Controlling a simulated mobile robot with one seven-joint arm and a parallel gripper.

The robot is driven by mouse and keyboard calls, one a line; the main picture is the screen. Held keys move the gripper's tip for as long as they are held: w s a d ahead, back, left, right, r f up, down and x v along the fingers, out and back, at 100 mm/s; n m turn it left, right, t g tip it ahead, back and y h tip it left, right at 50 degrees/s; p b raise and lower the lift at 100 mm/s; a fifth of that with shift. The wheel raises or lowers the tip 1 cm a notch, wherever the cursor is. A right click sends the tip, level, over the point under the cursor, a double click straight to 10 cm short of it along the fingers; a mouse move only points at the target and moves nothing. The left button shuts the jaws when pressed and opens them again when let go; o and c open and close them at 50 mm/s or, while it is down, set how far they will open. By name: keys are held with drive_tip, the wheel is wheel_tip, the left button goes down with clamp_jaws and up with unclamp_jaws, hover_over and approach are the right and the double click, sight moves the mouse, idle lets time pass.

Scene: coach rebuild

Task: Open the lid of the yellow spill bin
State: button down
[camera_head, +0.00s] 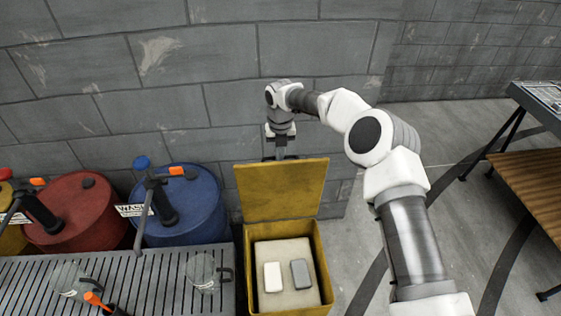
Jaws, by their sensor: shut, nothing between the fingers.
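The yellow spill bin (248,275) stands against the grey block wall, right of the drums. Its yellow lid (281,188) is up, standing nearly upright along the bin's back edge. The bin's inside shows from above. A beige surface (285,252) lies in it, with a white block (273,277) and a grey block (301,274) on top. My gripper (282,156) is shut and empty, pointing down by the top edge of the lid, on its wall side. The fingertips are partly hidden by the lid, and I cannot tell if they touch it.
A red drum (78,207) and a blue drum (190,200) with taps stand at left, behind a slatted grate (150,275) holding clear jugs. A wooden-shelved table (540,180) stands at right. The floor between is clear.

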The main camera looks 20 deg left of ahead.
drive_tip(key=shift+w+a, duration=0.15)
drive_tip(key=shift+w, duration=0.05)
idle(0.5)
